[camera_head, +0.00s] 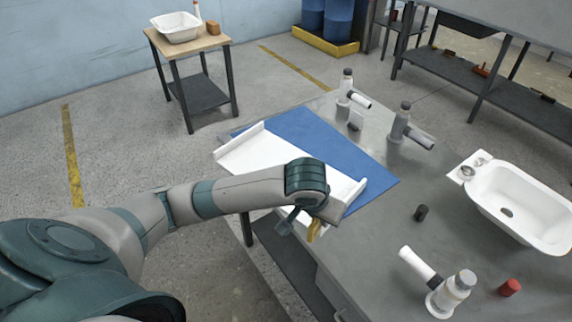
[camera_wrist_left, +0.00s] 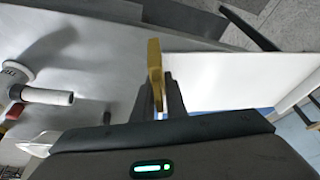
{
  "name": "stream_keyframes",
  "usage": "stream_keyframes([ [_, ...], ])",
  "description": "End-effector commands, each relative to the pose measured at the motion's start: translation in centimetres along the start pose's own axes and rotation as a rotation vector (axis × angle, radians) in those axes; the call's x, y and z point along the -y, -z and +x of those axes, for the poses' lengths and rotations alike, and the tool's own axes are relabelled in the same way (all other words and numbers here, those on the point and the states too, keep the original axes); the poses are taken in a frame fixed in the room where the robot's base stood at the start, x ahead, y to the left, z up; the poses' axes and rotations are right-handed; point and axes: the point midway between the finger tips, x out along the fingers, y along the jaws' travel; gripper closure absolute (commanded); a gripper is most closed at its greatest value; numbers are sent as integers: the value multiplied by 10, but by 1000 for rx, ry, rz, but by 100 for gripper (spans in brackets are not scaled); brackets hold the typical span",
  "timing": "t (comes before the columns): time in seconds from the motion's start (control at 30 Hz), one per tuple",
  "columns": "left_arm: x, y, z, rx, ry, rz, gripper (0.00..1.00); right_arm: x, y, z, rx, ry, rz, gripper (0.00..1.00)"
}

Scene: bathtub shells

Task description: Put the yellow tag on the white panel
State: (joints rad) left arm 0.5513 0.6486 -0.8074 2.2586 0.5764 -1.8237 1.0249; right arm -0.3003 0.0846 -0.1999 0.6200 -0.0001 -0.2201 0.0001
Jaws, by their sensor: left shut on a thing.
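The yellow tag (camera_wrist_left: 154,68) stands between the two fingers of my left gripper (camera_wrist_left: 158,98), which is shut on it. In the head view the tag (camera_head: 315,230) shows below the left gripper (camera_head: 312,212), near the front right end of the white panel. The white panel (camera_head: 255,150) lies on a blue mat on the grey table and has raised ends. My left arm hides part of the panel's front side. In the wrist view the panel (camera_wrist_left: 230,75) is to the right of the tag. I cannot tell whether the tag touches the panel. My right gripper is not in view.
The blue mat (camera_head: 360,170) lies on the grey table (camera_head: 400,215). A white tub (camera_head: 525,205) is at the right. Several grey and white tools, one of them a sander-like tool (camera_head: 452,293), stand around. A black cylinder (camera_head: 421,212) and a red one (camera_head: 509,288) are on the table.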

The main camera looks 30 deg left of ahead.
Motion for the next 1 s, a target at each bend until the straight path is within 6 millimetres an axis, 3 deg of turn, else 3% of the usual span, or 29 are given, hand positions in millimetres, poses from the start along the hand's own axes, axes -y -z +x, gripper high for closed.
stream_keyframes([
  [0.07, 2, 5, 2, 0, -2, 6, 100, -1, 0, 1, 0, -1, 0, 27],
  [0.27, 17, 40, 17, -2, -27, 69, 100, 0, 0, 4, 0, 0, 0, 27],
  [0.5, 53, 120, 34, -3, -83, 204, 100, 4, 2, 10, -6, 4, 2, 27],
  [0.7, 84, 182, 33, -3, -125, 300, 100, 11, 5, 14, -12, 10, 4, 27],
  [0.83, 97, 206, 30, -2, -141, 338, 100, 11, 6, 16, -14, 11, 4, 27],
  [1.0, 104, 217, 28, 0, -148, 359, 100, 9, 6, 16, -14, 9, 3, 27],
])
